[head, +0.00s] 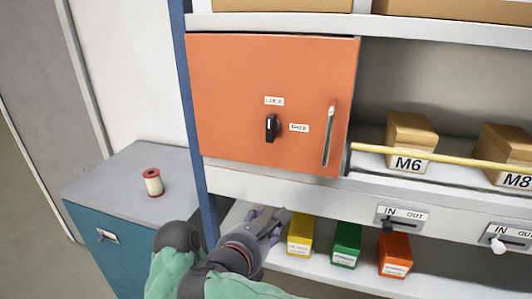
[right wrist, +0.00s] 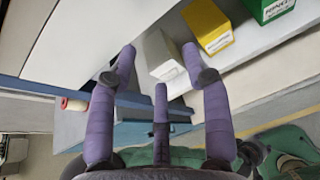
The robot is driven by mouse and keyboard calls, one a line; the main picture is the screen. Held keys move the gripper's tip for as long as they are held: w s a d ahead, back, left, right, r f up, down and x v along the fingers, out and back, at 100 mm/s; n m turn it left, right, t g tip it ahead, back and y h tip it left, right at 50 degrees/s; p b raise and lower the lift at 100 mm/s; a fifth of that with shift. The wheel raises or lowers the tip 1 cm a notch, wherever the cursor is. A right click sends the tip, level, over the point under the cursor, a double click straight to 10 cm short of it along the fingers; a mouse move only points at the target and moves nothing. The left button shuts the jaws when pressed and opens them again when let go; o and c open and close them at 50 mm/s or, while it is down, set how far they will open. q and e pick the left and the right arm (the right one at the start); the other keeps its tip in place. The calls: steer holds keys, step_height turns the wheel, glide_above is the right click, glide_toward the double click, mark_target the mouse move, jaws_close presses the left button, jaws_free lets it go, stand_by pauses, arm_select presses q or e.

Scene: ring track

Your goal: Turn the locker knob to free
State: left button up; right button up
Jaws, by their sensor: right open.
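The orange locker door (head: 235,85) is shut in the head view. Its black knob (head: 271,128) stands upright, lined up with the LOCK label (head: 274,100) above it. The FREE label (head: 299,127) is to the knob's right. My right gripper (head: 270,214) is below the locker, in front of the lower shelf, well apart from the knob. Its purple fingers are spread and empty, as the right wrist view (right wrist: 160,54) also shows. The knob does not show in the right wrist view. My left gripper is not in view.
A vertical handle (head: 329,135) is on the door's right side. A yellow bar (head: 440,155) crosses before the M6 box (head: 410,137). Yellow (head: 300,233), green (head: 346,243) and orange (head: 395,253) bins stand below. A spool (head: 153,182) is on the blue cabinet (head: 120,173).

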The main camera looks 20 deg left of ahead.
mark_target(266, 128)
steer(key=s+r+n+t+p, duration=0.15)
steer(key=s+r, duration=0.25)
steer(key=r, duration=0.7)
steer(key=s+r+t+p, duration=0.2)
steer(key=s+r+t, duration=0.1)
steer(key=r, duration=0.7)
arm_select(q)
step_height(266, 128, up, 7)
steer(key=p, duration=0.2)
arm_select(e)
steer(key=w, duration=1)
steer(key=shift+w+r, duration=0.1)
steer(key=shift+w, duration=0.2)
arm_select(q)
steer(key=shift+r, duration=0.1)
arm_select(e)
jaws_close()
